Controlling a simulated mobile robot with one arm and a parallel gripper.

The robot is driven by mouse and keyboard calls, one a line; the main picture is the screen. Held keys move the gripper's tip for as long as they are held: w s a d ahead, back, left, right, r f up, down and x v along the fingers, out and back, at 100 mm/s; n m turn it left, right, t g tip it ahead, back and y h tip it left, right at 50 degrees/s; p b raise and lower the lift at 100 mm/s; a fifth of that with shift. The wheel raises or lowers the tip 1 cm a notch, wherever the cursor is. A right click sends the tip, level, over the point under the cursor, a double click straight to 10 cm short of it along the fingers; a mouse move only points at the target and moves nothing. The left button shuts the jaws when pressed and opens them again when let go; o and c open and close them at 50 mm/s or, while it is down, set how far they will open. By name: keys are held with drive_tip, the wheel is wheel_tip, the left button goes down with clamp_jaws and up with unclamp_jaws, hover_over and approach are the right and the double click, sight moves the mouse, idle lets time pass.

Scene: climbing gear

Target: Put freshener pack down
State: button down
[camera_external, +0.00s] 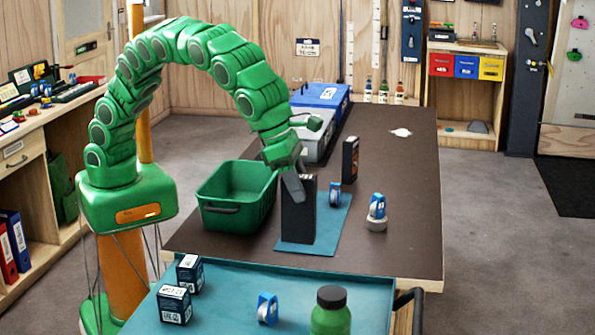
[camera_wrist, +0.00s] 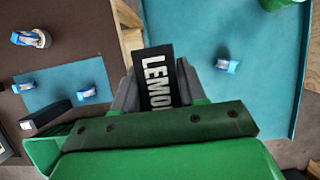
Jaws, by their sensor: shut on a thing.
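The freshener pack (camera_external: 298,212) is a tall dark box, roughly upright in the external view, where it overlaps the blue mat (camera_external: 336,222). In the wrist view the pack (camera_wrist: 155,75) is black with white "LEMO" lettering; the rest is hidden by my gripper. My gripper (camera_external: 291,187) is shut on its upper end. The wrist view shows the mat (camera_wrist: 35,93) off to the left of the pack. I cannot tell whether the pack's lower end touches anything.
A blue pulley (camera_external: 335,194) is on the mat; another (camera_external: 377,206) sits on a white roll. A second dark box (camera_external: 350,158) stands behind. A green bin (camera_external: 228,188) is left of the pack. The teal tray (camera_external: 230,318) in front holds small boxes (camera_external: 174,304) and a green bottle (camera_external: 331,314).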

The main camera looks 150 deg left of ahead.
drive_tip(key=w+a+f, duration=0.2)
drive_tip(key=w+f, duration=0.5)
drive_tip(key=w, duration=0.2)
drive_tip(key=shift+w+a+f, duration=0.2)
drive_tip(key=shift+w+f, duration=0.1)
drive_tip(key=shift+f, duration=0.05)
idle(0.5)
drive_tip(key=shift+w+f, duration=0.15)
drive_tip(key=shift+f, duration=1.8)
drive_tip(key=c, duration=0.6)
unclamp_jaws()
